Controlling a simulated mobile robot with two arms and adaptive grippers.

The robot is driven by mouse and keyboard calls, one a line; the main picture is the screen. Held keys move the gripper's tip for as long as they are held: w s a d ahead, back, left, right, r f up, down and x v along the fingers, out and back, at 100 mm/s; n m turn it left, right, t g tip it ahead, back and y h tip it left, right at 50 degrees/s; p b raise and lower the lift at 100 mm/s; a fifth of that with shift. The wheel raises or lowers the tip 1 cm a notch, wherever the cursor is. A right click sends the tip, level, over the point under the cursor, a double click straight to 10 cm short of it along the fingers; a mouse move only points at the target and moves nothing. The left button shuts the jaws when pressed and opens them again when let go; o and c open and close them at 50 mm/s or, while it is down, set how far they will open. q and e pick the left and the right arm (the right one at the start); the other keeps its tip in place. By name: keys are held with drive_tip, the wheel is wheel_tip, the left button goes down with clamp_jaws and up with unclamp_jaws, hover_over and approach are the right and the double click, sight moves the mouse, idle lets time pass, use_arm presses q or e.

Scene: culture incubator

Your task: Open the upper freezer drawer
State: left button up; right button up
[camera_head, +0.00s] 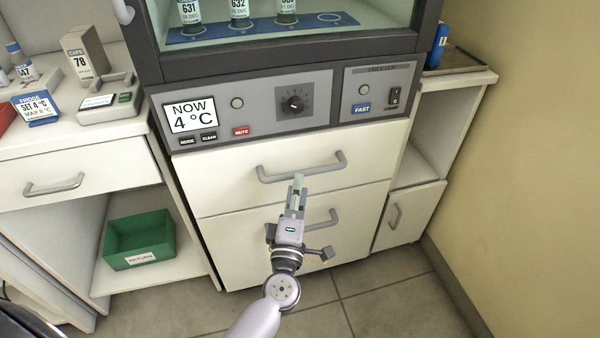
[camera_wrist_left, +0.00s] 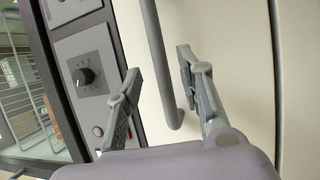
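The upper freezer drawer (camera_head: 225,171) is a white front below the grey control panel and looks shut. Its grey bar handle (camera_head: 272,179) runs across the front; the bar also shows in the left wrist view (camera_wrist_left: 159,60). My left gripper (camera_head: 298,180) reaches up from below and overlaps the middle of this handle in the head view. In the left wrist view its two fingers (camera_wrist_left: 158,62) are apart, and the bar shows between them with no visible contact. I cannot tell whether the bar lies fully between the fingers in depth. My right gripper is not in view.
A lower drawer (camera_head: 232,250) with a similar handle is below, partly hidden by my left arm. The control panel (camera_head: 262,105) with a dial is above. A green bin (camera_head: 138,240) stands on a shelf at left. A small cabinet door (camera_head: 412,216) is at right.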

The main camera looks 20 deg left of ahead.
sight(300, 171)
use_arm(q)
drive_tip(key=x, duration=0.5)
drive_tip(key=shift+f, duration=0.1)
clamp_jaws()
idle(0.3)
idle(0.4)
